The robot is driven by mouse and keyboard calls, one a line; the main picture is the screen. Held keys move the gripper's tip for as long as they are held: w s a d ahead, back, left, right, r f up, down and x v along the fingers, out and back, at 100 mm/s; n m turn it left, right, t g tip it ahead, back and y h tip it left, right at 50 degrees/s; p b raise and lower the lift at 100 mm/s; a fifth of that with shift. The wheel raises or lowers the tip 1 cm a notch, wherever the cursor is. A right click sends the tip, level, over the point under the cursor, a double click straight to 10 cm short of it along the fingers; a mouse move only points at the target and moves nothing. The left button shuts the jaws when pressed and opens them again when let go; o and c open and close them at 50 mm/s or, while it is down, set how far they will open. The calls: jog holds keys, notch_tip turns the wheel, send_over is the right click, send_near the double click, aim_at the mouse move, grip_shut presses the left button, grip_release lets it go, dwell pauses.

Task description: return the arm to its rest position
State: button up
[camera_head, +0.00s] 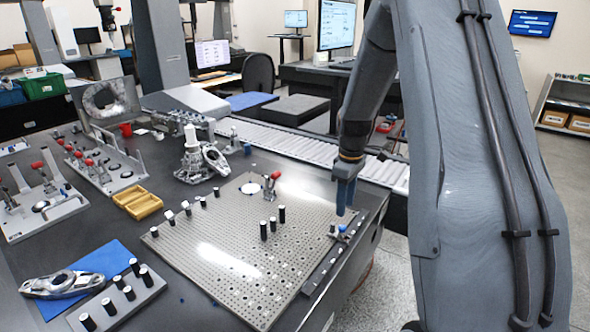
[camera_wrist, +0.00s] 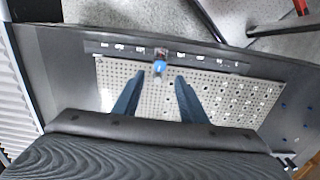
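My gripper (camera_head: 344,208) hangs from my arm over the right edge of the perforated plate (camera_head: 215,250), fingers pointing down. In the wrist view my gripper (camera_wrist: 159,76) shows two blue fingers spread apart with nothing between them. A small fixture with a blue part (camera_head: 340,232) sits on the dark rail at the plate's right edge, just below the fingertips in the head view. Its blue top (camera_wrist: 160,68) shows just beyond the fingertips in the wrist view. The fingers look clear of it, though the exact gap is hard to tell.
Several black pins and a red-handled clamp (camera_head: 270,184) stand on the plate. A yellow tray (camera_head: 138,202), a metal casting (camera_head: 62,284) on a blue mat and red-handled fixtures (camera_head: 105,168) fill the left. A roller conveyor (camera_head: 300,148) runs behind. Open floor (camera_head: 385,275) lies right of the table.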

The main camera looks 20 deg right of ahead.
jog(key=s+a+r+m, duration=0.2)
jog(key=s+a+m, duration=0.1)
jog(key=s+a, duration=0.6)
jog(key=s+a+r+m, duration=0.3)
jog(key=s+a, duration=0.5)
jog(key=s, duration=0.5)
jog(key=shift+s+a+r+m+t, duration=0.15)
jog(key=shift+s+a+m+t, duration=0.15)
jog(key=shift+m, duration=0.4)
